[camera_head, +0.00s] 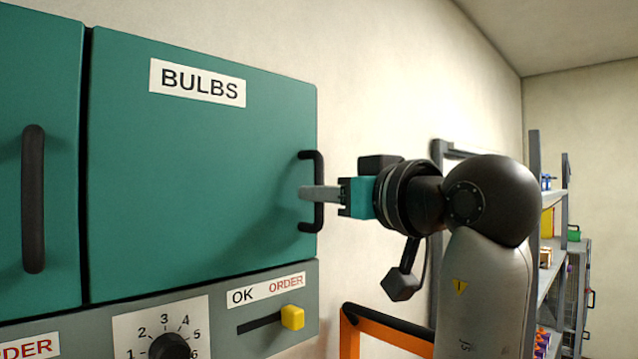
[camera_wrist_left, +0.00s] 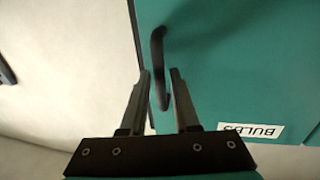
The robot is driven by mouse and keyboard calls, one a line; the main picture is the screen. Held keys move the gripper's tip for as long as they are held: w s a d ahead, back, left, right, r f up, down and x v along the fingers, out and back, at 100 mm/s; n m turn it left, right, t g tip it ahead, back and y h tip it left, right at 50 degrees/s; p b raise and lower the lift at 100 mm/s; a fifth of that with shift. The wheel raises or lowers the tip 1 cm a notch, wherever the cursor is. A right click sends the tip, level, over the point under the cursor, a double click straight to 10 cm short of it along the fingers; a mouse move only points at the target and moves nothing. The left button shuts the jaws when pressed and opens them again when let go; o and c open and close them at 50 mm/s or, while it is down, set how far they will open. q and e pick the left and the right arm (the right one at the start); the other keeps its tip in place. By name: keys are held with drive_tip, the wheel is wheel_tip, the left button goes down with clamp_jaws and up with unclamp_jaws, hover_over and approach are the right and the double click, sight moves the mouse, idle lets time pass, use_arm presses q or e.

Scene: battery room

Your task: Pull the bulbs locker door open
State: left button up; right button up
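The teal BULBS locker door (camera_head: 200,180) fills the left of the head view and looks shut, level with the cabinet front. Its label also shows in the left wrist view (camera_wrist_left: 251,131). A black upright bar handle (camera_head: 318,190) is on the door's right side. My left gripper (camera_head: 305,192) reaches it from the right. In the left wrist view the handle (camera_wrist_left: 158,60) runs down between the two fingers, with a small gap on each side, so the gripper looks open around it. My right gripper is in neither view.
Another teal door with a black handle (camera_head: 33,198) is at the left. Below are a dial (camera_head: 170,346) and a yellow slider knob (camera_head: 292,317). An orange frame (camera_head: 385,325) stands below my arm. Shelves (camera_head: 548,250) with goods are at the far right.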

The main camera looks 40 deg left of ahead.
use_arm(q)
drive_tip(key=shift+x, duration=0.8)
drive_tip(key=shift+c, duration=0.4)
clamp_jaws()
idle(0.5)
